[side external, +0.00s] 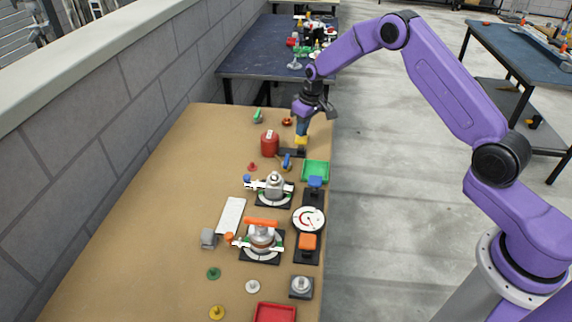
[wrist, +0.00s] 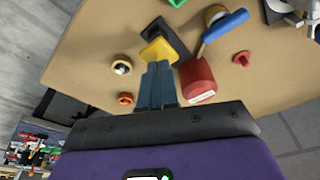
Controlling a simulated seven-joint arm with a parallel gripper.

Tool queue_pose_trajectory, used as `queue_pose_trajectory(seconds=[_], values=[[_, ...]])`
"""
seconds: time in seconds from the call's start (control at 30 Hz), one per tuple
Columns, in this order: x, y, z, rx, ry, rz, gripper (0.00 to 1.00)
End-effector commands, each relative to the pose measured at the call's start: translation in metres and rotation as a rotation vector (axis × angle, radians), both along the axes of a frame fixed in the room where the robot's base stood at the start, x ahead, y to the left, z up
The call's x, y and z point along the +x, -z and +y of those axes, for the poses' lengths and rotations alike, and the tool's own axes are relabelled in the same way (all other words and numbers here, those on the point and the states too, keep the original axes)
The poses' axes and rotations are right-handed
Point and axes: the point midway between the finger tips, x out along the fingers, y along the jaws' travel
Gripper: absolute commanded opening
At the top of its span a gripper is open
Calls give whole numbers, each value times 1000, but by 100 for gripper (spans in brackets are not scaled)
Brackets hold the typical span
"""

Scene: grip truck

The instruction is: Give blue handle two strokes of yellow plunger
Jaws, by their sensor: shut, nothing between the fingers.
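A yellow plunger (side external: 301,141) stands on a dark base (side external: 292,153) near the right table edge; its yellow top (wrist: 160,48) also shows in the wrist view. My gripper (side external: 302,133) is shut and empty, pointing down, with its blue-grey fingertips (wrist: 156,66) right at the yellow top. I cannot tell whether they touch it. A blue handle (side external: 287,160) lies just in front of the plunger's base; in the wrist view it is a long blue bar (wrist: 226,25), slanted, beside the plunger. My fingers partly cover the plunger.
A red can (side external: 270,144) stands left of the plunger, close to my fingers in the wrist view (wrist: 196,80). A green tray (side external: 316,171), another blue-topped part (side external: 315,182) and a grey device (side external: 274,186) are nearer the camera. Small knobs lie around. The table's left side is clear.

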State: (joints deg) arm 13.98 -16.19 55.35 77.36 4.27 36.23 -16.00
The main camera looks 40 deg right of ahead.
Motion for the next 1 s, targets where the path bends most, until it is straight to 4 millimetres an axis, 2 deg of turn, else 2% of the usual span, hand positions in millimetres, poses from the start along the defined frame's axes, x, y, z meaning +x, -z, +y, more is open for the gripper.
queue_pose_trajectory(seconds=[0.57,1.0], values=[[0,-4,0,0,0,-1,0],[1,-40,0,0,0,-3,0]])
